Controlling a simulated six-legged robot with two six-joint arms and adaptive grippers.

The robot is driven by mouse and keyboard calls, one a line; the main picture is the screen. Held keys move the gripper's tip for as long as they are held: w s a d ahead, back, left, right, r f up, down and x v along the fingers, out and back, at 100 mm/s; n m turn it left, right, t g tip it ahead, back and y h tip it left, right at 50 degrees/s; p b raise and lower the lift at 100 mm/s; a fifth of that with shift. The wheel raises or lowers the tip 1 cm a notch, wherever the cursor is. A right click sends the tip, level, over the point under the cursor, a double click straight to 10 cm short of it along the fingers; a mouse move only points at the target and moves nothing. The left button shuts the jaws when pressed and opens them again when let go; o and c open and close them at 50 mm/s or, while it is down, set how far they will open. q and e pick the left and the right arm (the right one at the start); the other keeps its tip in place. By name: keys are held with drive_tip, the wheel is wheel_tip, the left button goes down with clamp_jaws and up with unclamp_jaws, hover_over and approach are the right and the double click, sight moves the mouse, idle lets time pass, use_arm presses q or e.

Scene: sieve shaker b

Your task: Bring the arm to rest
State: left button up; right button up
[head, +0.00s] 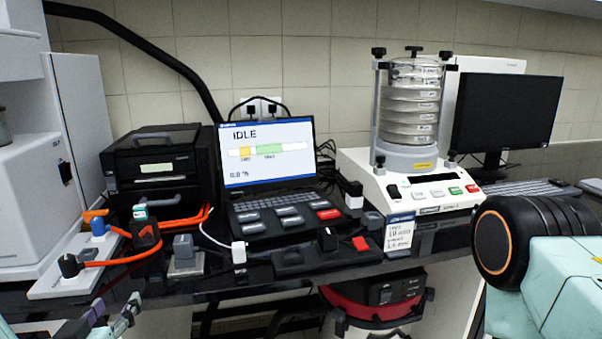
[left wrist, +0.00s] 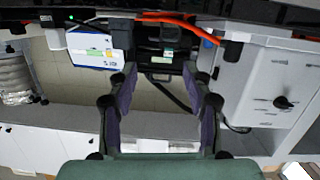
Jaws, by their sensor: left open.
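My left gripper (head: 113,316) is at the bottom left of the head view, below and in front of the bench edge. Its purple-padded fingers are spread apart. In the left wrist view, the same gripper (left wrist: 160,82) is open, with nothing between its fingers. That view looks upside down. My right gripper is not visible; only a black and teal part of my own body shows at the right of the head view.
The bench holds a black printer-like box (head: 155,165), a laptop (head: 268,155) reading IDLE, a sieve shaker (head: 415,190) with stacked clear sieves, and a monitor (head: 505,112). Orange cables (head: 130,255) run near the front left edge. A red-and-black round machine (head: 375,300) stands under the bench.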

use_arm(q)
drive_tip(key=s+d+f+g+h, duration=0.2)
drive_tip(key=s+d+f+g, duration=0.15)
drive_tip(key=f, duration=0.45)
drive_tip(key=s+d+f+g+h, duration=0.15)
drive_tip(key=s+f+g, duration=0.25)
drive_tip(key=f, duration=0.4)
drive_tip(key=s+d+f+m+g, duration=0.1)
drive_tip(key=s+f+g, duration=0.3)
drive_tip(key=s, duration=0.6)
drive_tip(key=s+d+f+m+g, duration=0.1)
drive_tip(key=s+d+f+g, duration=0.1)
drive_tip(key=s+f+g, duration=0.2)
drive_tip(key=s+f, duration=0.3)
drive_tip(key=s, duration=0.3)
drive_tip(key=shift+d+f+m+b, duration=0.25)
drive_tip(key=shift+d+m+b, duration=0.05)
drive_tip(key=shift+b, duration=0.1)
drive_tip(key=shift+w+a, duration=0.1)
